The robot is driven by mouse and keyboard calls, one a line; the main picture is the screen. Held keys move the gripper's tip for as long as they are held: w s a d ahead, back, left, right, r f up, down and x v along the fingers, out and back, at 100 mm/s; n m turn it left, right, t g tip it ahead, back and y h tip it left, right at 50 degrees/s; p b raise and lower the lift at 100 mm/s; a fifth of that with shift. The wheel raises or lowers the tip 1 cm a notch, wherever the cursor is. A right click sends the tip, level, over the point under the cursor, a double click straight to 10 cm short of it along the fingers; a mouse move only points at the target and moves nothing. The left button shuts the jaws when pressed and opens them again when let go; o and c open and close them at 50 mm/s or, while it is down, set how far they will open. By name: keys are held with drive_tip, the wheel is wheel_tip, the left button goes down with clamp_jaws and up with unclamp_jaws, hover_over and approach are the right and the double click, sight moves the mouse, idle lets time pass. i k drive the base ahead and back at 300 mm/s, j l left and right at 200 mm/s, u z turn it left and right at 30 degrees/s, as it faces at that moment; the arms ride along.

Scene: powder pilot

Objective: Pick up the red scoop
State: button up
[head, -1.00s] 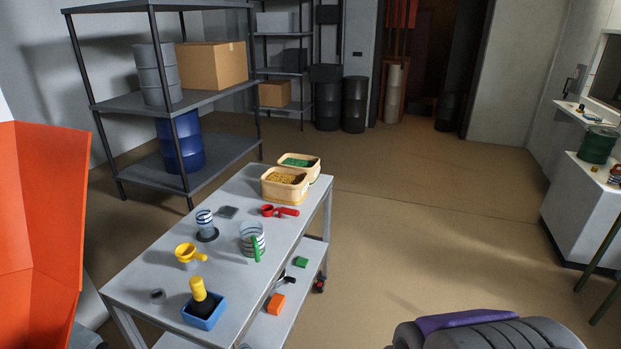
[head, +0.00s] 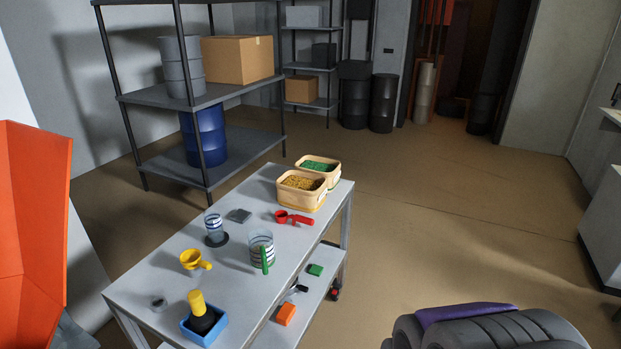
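The red scoop (head: 293,218) lies on the top of the grey table (head: 222,275), towards its far right edge. Its round bowl is at the left and its handle points right, close to the table edge. It lies just in front of a tan tub with yellow grains (head: 300,198) and does not touch anything that I can make out. I cannot make out my gripper in the head view, and nothing is seen holding the scoop.
Also on the table are a tub of green grains (head: 321,166), a yellow scoop (head: 195,260), a striped jug with green handle (head: 262,250), a striped glass (head: 214,225) and a blue box with brush (head: 204,325). Shelves (head: 205,175) stand behind.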

sight(281, 216)
drive_tip(key=i+l+u, duration=0.1)
drive_tip(key=i+l, duration=0.5)
drive_tip(key=i+j, duration=0.35)
drive_tip(key=i+j+u, duration=0.1)
drive_tip(key=i+j, duration=0.2)
drive_tip(key=i, duration=0.3)
